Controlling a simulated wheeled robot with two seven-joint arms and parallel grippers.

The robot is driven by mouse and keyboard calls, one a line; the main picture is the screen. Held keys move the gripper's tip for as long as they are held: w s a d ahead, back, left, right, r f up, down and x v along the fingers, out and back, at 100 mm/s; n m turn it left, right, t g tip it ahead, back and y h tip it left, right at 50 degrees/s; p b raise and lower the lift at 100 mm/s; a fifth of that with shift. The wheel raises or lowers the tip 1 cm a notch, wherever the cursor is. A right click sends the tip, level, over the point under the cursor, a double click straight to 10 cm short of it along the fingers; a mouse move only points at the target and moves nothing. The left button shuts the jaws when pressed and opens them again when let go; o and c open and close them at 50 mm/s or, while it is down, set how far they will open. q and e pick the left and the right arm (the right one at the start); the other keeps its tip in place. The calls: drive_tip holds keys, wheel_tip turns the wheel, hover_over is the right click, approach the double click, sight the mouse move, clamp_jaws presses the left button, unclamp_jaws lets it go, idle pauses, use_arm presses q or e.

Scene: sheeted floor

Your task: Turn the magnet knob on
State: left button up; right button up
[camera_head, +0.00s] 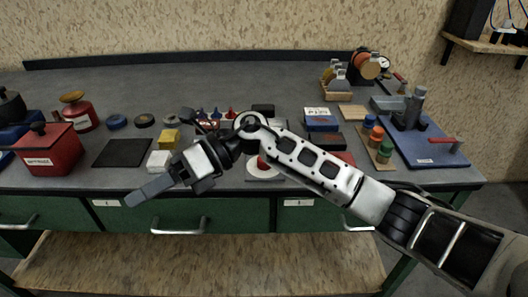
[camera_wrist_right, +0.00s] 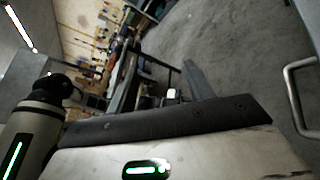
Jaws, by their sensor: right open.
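I cannot say for certain which item carries the magnet knob. A dial gauge with a white face (camera_head: 384,63) stands at the back right of the bench, beside an orange-brown round part (camera_head: 367,66). A blue plate (camera_head: 425,150) at the right carries a dark grey upright device (camera_head: 411,110) and a red-handled bar (camera_head: 440,142). My right gripper (camera_head: 150,189) hangs over the bench's front edge at the left, open and empty, away from these items. In the right wrist view a grey finger (camera_wrist_right: 195,80) shows. My left gripper is out of view.
My right arm crosses the middle of the bench and hides part of it. A red box (camera_head: 48,150), a black mat (camera_head: 122,153), a yellow block (camera_head: 169,138) and coloured-top bottles (camera_head: 376,135) stand along the front. The drawers (camera_head: 165,218) have protruding handles.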

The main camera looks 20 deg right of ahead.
drive_tip(key=w+d+r+n+t+h, duration=0.1)
drive_tip(key=w+d+r+h, duration=0.3)
drive_tip(key=d, duration=0.4)
drive_tip(key=w+d+r+n+t+h, duration=0.1)
drive_tip(key=w+d+t+h, duration=0.1)
drive_tip(key=w+d+h, duration=0.35)
drive_tip(key=w+d+r+n+t+h, duration=0.1)
drive_tip(key=w+d+r+h, duration=0.15)
drive_tip(key=d+h, duration=0.45)
drive_tip(key=shift+y, duration=0.85)
drive_tip(key=f, duration=0.5)
drive_tip(key=d+f+p, duration=0.1)
drive_tip(key=f, duration=0.4)
drive_tip(key=d+f+p, duration=0.1)
drive_tip(key=f, duration=0.3)
drive_tip(key=shift+s+f, duration=0.15)
drive_tip(key=shift+f, duration=0.25)
drive_tip(key=shift+c, duration=0.3)
drive_tip(key=c, duration=0.9)
